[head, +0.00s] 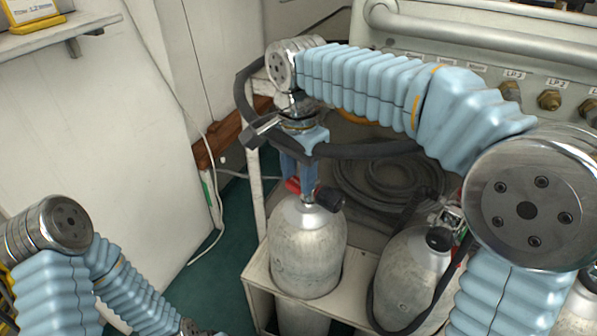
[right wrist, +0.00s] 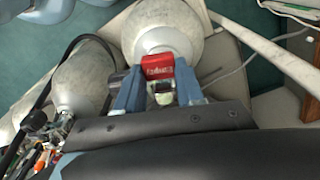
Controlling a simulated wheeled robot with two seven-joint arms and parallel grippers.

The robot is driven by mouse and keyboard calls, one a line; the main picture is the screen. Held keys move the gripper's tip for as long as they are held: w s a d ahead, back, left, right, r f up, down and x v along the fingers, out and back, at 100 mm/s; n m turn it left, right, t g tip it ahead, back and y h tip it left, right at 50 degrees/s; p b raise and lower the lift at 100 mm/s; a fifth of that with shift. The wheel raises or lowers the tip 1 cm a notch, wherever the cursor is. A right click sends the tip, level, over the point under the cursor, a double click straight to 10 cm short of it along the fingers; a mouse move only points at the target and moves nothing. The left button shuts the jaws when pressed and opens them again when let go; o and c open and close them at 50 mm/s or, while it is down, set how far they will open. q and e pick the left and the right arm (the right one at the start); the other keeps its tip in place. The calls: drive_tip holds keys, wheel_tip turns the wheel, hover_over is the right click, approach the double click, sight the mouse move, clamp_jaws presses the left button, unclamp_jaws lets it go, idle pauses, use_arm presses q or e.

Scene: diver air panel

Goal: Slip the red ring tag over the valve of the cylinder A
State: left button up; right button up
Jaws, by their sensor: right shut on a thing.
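My right gripper (head: 299,188) points down over the leftmost grey cylinder (head: 307,250), at its neck. It is shut on the red ring tag (head: 292,186), which shows as a small red patch beside the fingers. In the right wrist view the tag (right wrist: 157,66) bears pale lettering and lies between the blue fingers (right wrist: 160,88), in front of the cylinder's shoulder (right wrist: 165,30). The valve's black knob (head: 329,199) sticks out to the right of the fingers. The fingers hide much of the valve, and I cannot tell whether the ring is around it. No cylinder letter is readable. My left gripper is out of view.
A second cylinder (head: 412,275) with a black knob and hose stands to the right in the pale rack (head: 257,275). A coiled black hose (head: 385,180) lies behind. The gauge panel (head: 470,75) with brass fittings is at the back right. Green floor is free at left.

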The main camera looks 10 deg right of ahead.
drive_tip(key=shift+f, duration=0.2)
drive_tip(key=o, duration=1.1)
wheel_tip(320, 180, up, 14)
drive_tip(key=p, duration=0.3)
drive_tip(key=shift+f, duration=0.1)
